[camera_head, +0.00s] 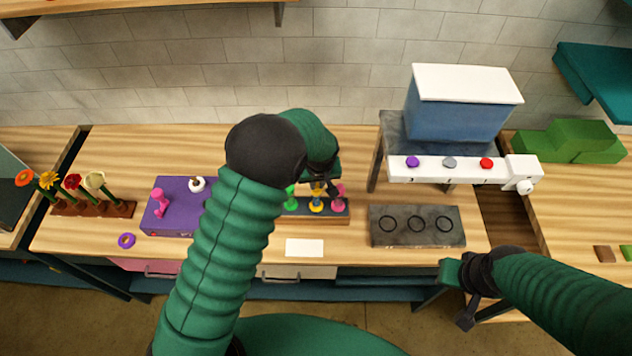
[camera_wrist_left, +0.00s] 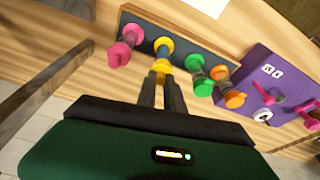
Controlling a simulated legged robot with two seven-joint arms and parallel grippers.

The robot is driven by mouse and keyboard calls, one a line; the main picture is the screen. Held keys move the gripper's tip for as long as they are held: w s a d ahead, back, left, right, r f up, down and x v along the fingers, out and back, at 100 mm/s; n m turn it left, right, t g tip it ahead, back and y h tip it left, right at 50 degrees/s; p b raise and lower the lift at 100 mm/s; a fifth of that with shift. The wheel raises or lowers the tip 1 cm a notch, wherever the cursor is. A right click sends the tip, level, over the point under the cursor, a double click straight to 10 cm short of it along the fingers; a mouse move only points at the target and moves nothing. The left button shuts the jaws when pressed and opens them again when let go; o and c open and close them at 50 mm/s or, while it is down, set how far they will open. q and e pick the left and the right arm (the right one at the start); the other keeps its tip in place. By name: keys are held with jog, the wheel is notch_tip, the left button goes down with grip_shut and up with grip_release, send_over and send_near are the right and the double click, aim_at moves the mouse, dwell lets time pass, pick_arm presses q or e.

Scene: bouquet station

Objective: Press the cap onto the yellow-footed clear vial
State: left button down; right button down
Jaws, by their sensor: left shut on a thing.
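A dark rack on a wooden base (camera_head: 292,215) holds several clear vials with coloured feet. The yellow-footed vial (camera_head: 316,207) stands between the green and pink ones, partly hidden by my left gripper. In the left wrist view its yellow foot (camera_wrist_left: 163,44) is on the rack, with a yellow cap (camera_wrist_left: 160,67) above it at my fingertips. My left gripper (camera_wrist_left: 160,80) is shut on this cap, in line with the vial; whether the cap is fully seated I cannot tell. My right gripper (camera_head: 461,296) is away at the table's front right, its jaws unclear.
The pink (camera_wrist_left: 121,50), green (camera_wrist_left: 202,84) and orange (camera_wrist_left: 234,98) vials stand close by. A purple box (camera_head: 167,222) is left of the rack. A dark tray with rings (camera_head: 385,238) and a blue machine (camera_head: 455,110) are right. A white card (camera_head: 304,248) lies in front.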

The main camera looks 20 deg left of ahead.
pick_arm(q)
jog(key=shift+f, duration=0.1)
dwell(0.5)
jog(key=c, duration=1.4)
grip_release()
jog(key=shift+o, duration=0.3)
jog(key=o, duration=0.4)
jog(key=shift+o, duration=0.2)
jog(key=shift+r+p, duration=2.25)
jog(key=shift+r, duration=1.3)
grip_shut()
